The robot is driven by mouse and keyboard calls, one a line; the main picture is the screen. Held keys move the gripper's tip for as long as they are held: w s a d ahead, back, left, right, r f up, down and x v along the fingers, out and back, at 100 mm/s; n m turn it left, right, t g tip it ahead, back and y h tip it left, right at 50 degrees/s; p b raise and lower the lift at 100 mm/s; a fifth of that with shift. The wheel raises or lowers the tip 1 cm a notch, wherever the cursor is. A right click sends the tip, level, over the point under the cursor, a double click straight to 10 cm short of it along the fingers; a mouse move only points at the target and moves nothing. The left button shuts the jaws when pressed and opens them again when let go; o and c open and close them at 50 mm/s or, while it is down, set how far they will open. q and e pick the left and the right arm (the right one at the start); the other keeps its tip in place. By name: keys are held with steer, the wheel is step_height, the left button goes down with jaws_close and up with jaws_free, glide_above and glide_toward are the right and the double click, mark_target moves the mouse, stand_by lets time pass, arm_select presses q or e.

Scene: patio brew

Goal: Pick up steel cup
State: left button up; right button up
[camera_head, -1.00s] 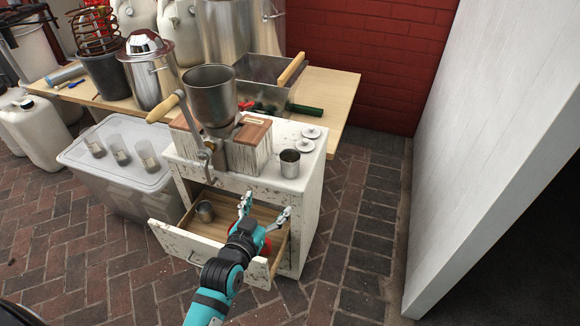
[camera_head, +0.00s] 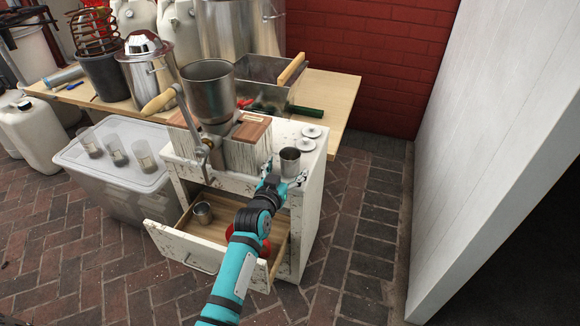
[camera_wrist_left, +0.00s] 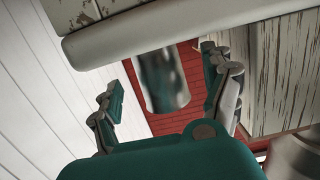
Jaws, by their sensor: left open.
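A steel cup (camera_head: 290,162) stands upright on the front right of the white cabinet's top. In the left wrist view a blurred steel cylinder, apparently this cup (camera_wrist_left: 163,80), shows between and beyond my fingers. A second steel cup (camera_head: 203,213) sits in the open drawer. My left gripper (camera_head: 285,177) is open and empty, just in front of the cup on the top. One finger is on each side of it in the picture; I cannot tell whether they touch it.
A clear bin (camera_head: 105,176) with several cups stands left. Brick floor is free at right.

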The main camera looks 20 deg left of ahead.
mark_target(287, 170)
arm_select(q)
steer(key=w, duration=0.3)
steer(key=shift+w+d+f+b, duration=0.1)
steer(key=shift+f+b, duration=0.2)
steer(key=shift+f, duration=0.05)
steer(key=shift+c, duration=0.4)
steer(key=c, duration=1.3)
